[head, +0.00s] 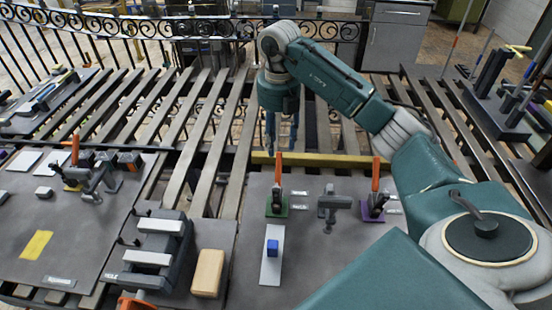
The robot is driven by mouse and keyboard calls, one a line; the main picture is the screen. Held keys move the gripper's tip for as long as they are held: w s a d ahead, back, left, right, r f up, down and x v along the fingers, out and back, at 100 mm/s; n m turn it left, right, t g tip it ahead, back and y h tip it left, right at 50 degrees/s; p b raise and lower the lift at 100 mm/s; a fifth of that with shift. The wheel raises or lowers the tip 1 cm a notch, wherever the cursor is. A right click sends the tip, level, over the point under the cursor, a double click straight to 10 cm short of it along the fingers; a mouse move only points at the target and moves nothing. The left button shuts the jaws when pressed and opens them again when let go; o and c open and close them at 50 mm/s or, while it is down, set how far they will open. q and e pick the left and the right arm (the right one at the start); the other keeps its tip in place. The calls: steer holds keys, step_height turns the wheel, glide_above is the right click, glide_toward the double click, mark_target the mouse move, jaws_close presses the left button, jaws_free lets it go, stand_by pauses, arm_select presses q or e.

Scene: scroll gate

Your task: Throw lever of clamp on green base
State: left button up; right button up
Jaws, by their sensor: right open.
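The clamp on the green base (277,207) stands on the grey plate at the middle of the head view. Its orange lever (278,168) points up, close to vertical. My right gripper (283,130) hangs fingers down, above and beyond this lever in the picture, and appears apart from it. Its fingers are spread and nothing shows between them. My left gripper is not in view.
A similar clamp on a purple base (370,213) stands to the right, with a grey bracket (333,205) between. A yellow bar (335,160) runs behind.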

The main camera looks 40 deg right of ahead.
mark_target(277, 160)
step_height(277, 160, down, 5)
steer(key=shift+w+a+f+p, duration=0.1)
steer(key=shift+a+p, duration=0.05)
steer(key=shift+p, duration=0.6)
step_height(277, 160, down, 3)
steer(key=shift+r+p, duration=0.1)
steer(key=shift+p, duration=0.2)
steer(key=shift+w, duration=0.1)
steer(key=shift+c, duration=0.3)
steer(key=c, duration=0.9)
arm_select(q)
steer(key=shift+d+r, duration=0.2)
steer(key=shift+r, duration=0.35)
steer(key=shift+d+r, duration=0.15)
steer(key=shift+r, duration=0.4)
arm_select(e)
jaws_close()
